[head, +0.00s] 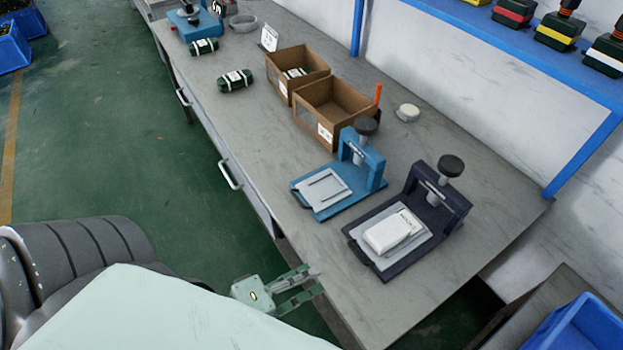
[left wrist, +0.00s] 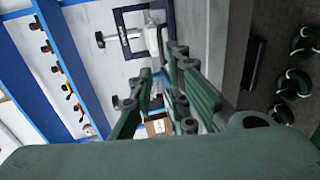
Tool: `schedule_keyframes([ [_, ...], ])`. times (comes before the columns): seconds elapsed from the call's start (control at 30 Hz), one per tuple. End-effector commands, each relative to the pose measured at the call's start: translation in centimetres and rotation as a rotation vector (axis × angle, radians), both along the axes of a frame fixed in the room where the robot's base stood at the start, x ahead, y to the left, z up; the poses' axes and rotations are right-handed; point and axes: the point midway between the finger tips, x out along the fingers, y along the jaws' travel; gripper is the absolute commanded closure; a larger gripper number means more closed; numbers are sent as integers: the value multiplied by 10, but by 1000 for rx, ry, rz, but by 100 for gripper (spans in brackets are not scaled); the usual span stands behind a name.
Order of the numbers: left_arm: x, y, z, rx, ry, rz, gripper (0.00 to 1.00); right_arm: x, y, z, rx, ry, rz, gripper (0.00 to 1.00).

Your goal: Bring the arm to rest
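My left gripper (head: 312,280) is at the table's near edge in the head view, left of the dark press and apart from it. Its two green fingers stand apart with nothing between them. In the left wrist view the open fingers (left wrist: 165,95) show large, with a press (left wrist: 122,38) and a cardboard box (left wrist: 158,127) behind them. My right gripper is in neither view.
The grey table (head: 355,285) carries a dark press (head: 455,205) with a white block (head: 392,232), a blue press (head: 372,168) with an empty-looking white plate, two open cardboard boxes (head: 310,120), and dark green bundles (head: 235,80). A blue crate (head: 580,325) stands lower right.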

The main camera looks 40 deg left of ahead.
Motion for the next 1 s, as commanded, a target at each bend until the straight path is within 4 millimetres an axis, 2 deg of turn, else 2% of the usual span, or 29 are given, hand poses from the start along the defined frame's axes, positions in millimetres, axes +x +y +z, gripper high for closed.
schedule_keyframes([
  [0.4, 1, 0, -2, 6, 1, 0, 85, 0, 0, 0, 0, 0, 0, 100],
  [0.47, 1, 2, -9, 34, 3, -3, 85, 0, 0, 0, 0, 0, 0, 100],
  [0.53, 2, 9, -28, 105, 11, -8, 85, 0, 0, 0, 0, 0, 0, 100],
  [0.57, 2, 12, -40, 149, 18, -14, 85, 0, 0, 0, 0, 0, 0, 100],
  [0.67, -1, 29, -94, 349, 56, -44, 85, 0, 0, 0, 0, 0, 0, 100],
  [0.7, -4, 37, -120, 442, 80, -65, 85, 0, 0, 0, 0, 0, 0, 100],
  [0.77, -11, 49, -160, 581, 124, -103, 85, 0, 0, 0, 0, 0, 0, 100],
  [0.8, -18, 56, -186, 670, 158, -135, 85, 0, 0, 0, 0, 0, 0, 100],
  [0.87, -31, 65, -224, 795, 214, -195, 85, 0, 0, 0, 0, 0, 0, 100],
  [0.9, -41, 70, -249, 871, 254, -240, 85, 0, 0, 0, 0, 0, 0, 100],
  [1.0, -73, 76, -305, 1039, 358, -379, 85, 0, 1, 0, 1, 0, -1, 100],
])
